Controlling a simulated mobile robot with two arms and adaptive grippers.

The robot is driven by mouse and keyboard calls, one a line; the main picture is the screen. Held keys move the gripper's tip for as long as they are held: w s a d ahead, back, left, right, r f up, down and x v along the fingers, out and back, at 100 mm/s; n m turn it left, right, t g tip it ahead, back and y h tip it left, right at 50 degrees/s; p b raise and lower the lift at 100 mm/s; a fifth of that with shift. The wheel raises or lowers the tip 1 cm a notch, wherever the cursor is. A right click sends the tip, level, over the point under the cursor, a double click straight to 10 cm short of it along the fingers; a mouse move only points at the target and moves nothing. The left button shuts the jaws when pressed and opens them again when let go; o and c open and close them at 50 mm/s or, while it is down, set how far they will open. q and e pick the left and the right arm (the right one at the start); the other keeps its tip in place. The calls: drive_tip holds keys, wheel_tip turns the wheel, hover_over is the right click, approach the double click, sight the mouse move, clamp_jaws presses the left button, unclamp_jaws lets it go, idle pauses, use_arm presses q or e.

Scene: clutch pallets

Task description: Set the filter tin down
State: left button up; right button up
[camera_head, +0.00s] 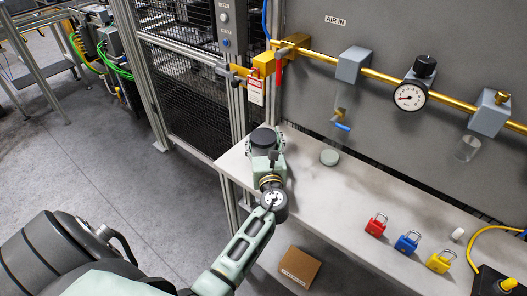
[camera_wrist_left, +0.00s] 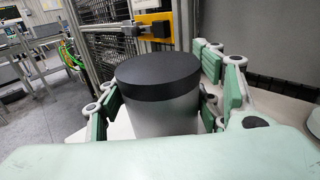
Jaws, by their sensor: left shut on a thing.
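The filter tin (camera_wrist_left: 158,82) is a grey cylinder with a black top, and it stands upright in the left wrist view. My left gripper (camera_head: 267,163) is shut on it, with green finger pads on both sides of its body. In the head view the tin's black top (camera_head: 264,138) shows at the left end of the grey bench (camera_head: 318,189). The gripper and arm hide much of its body and its base. I cannot tell whether the base touches the bench. My right gripper is not in view.
A small round grey-green disc (camera_head: 330,157) lies on the bench right of the tin. Red (camera_head: 376,225), blue (camera_head: 407,242) and yellow (camera_head: 440,261) padlocks stand further right. A brass air line (camera_head: 385,78) with a gauge (camera_head: 410,95) runs above. The bench between disc and padlocks is clear.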

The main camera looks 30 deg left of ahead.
use_arm(q)
wheel_tip(320, 180, down, 2)
drive_tip(key=shift+f+b, duration=0.1)
drive_tip(key=shift+b, duration=0.5)
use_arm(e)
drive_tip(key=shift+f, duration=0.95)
use_arm(q)
drive_tip(key=shift+r, duration=0.2)
drive_tip(key=shift+f, duration=0.15)
drive_tip(key=o, duration=1.4)
drive_tip(key=shift+f, duration=0.1)
drive_tip(key=shift+c, duration=0.2)
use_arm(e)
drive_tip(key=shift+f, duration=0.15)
